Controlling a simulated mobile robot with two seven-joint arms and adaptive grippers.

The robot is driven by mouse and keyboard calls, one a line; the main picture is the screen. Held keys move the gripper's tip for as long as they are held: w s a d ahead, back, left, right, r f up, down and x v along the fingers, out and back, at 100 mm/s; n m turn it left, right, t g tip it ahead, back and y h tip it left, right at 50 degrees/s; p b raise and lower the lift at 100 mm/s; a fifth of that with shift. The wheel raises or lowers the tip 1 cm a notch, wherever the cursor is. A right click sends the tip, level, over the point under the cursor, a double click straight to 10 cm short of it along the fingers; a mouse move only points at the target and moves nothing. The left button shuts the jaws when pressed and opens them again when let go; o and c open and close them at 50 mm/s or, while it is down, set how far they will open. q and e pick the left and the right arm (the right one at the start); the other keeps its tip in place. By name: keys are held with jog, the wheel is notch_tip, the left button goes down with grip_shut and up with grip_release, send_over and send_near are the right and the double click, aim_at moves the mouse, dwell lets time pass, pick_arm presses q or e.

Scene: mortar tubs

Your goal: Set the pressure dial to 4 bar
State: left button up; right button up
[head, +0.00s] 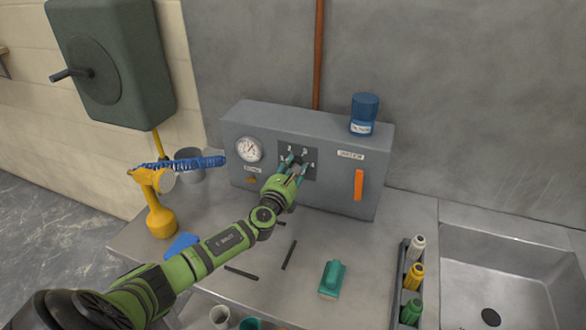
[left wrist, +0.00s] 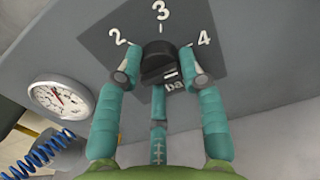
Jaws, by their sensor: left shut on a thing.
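The pressure dial (left wrist: 158,60) is a black knob on a dark square plate (left wrist: 110,40) with the numbers 2, 3 and 4 and short white ticks around it. My left gripper (left wrist: 160,75) has teal fingers and is shut on the dial, with fingertips on its left and right sides and a third finger below. I cannot tell clearly which number the knob's pointer faces. In the head view my left gripper (head: 292,168) reaches the plate on the front of the grey box (head: 330,195) and hides most of the dial. My right gripper is not in view.
A round gauge (head: 249,149) is left of the plate, an orange handle (head: 359,185) right of it. A blue container (head: 364,113) stands on the box. A yellow tool (head: 160,215) with a blue hose (head: 190,163) stands left. A teal block (head: 332,279) lies in front; a sink (head: 510,270) is right.

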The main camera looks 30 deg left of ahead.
pick_arm(q)
jog(key=shift+s+d+f, duration=0.15)
jog(key=shift+f, duration=0.45)
jog(key=o, duration=1.1)
jog(key=shift+o, duration=0.2)
jog(key=shift+r, duration=0.15)
jog(key=v, duration=1.1)
jog(key=shift+s, duration=0.35)
